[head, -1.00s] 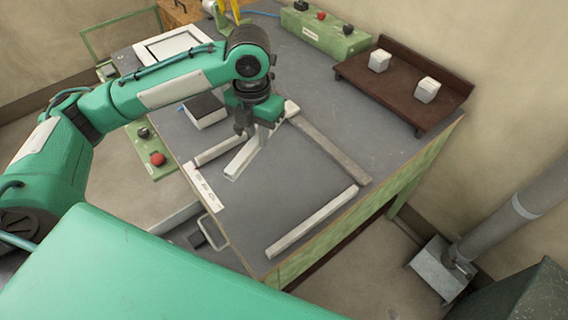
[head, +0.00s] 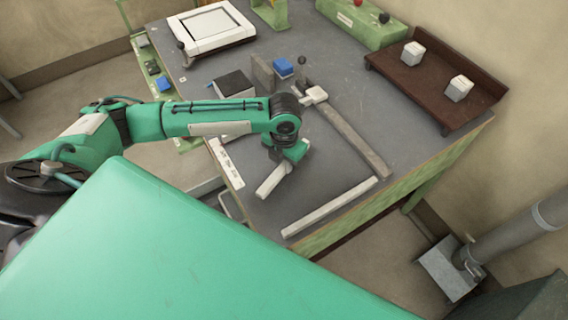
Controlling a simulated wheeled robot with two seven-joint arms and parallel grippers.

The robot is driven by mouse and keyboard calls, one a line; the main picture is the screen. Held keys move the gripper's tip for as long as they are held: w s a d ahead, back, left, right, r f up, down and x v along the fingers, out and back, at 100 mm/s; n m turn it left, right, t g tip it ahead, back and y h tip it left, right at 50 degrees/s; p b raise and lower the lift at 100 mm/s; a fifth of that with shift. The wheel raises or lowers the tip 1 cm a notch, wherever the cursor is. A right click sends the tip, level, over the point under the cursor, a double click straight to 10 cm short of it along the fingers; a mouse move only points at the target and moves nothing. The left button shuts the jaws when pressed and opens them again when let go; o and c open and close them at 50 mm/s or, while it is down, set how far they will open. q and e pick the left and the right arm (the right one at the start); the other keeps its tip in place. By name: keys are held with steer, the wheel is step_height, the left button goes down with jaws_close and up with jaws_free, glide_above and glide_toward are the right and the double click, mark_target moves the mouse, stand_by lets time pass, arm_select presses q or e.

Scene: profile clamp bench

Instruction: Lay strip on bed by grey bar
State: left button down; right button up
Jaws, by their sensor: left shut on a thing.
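My left gripper (head: 278,163) is shut on a pale, off-white strip (head: 269,183), whose near end sticks out towards the front of the bench. A second pale bar (head: 330,207) lies along the front right, near the grey bar's near end. My right gripper is not in view.
A white marked plate (head: 227,163) lies at the left edge. A dark-topped box (head: 234,84), an upright grey plate (head: 262,75) and a blue block (head: 283,67) stand behind my arm. A brown tray (head: 435,108) with two white blocks is at the back right.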

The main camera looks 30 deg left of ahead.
mark_target(284, 165)
arm_select(q)
steer(key=shift+f, duration=0.9)
steer(key=c, duration=1.3)
jaws_free()
steer(key=shift+f, duration=0.1)
step_height(284, 165, up, 12)
steer(key=b, duration=0.2)
